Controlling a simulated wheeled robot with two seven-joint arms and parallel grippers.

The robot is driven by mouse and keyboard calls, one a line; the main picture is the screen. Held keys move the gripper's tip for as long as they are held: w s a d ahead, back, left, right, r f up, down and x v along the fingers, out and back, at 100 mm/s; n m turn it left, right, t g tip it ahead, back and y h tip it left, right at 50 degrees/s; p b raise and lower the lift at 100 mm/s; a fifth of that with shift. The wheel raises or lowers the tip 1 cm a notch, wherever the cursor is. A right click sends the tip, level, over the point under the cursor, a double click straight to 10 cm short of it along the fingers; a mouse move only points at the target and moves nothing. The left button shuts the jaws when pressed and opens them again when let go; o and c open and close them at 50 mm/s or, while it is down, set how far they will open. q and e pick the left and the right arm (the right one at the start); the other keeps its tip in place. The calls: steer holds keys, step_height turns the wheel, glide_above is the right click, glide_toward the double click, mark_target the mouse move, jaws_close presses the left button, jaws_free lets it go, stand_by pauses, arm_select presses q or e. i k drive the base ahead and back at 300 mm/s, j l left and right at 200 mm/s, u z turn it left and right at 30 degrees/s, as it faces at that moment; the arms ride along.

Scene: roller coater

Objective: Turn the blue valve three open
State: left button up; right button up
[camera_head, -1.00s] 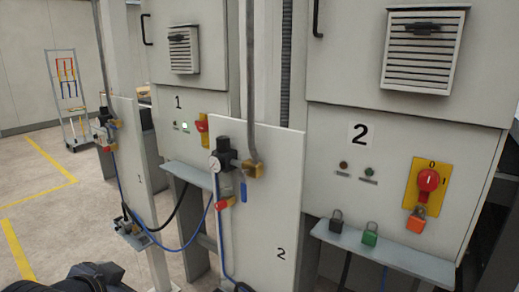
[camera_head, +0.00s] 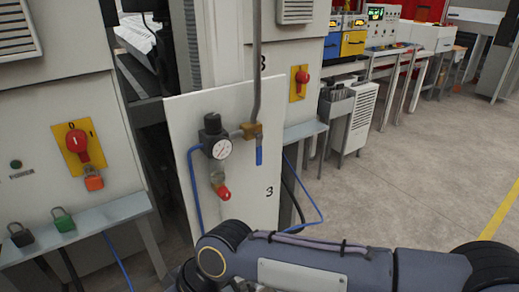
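The white panel marked 3 (camera_head: 240,205) stands upright near the middle of the head view. The blue valve handle (camera_head: 259,156) is on it, pointing straight down below a brass valve body (camera_head: 251,131). A grey pipe (camera_head: 257,70) comes down into the brass body from above. To its left are a black regulator (camera_head: 212,128), a round gauge (camera_head: 220,149) and a red fitting (camera_head: 223,192). My arm crosses the bottom of the view, below and in front of the panel, apart from the valve. Neither gripper can be made out.
A cabinet with a red rotary switch (camera_head: 76,141) and a shelf with padlocks (camera_head: 63,220) stands left. Another red switch (camera_head: 302,77) is behind the panel. Blue hoses (camera_head: 196,190) hang near it. The floor (camera_head: 420,170) to the right is open, with benches farther back.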

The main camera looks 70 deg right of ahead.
mark_target(258, 135)
steer(key=z, duration=2.1)
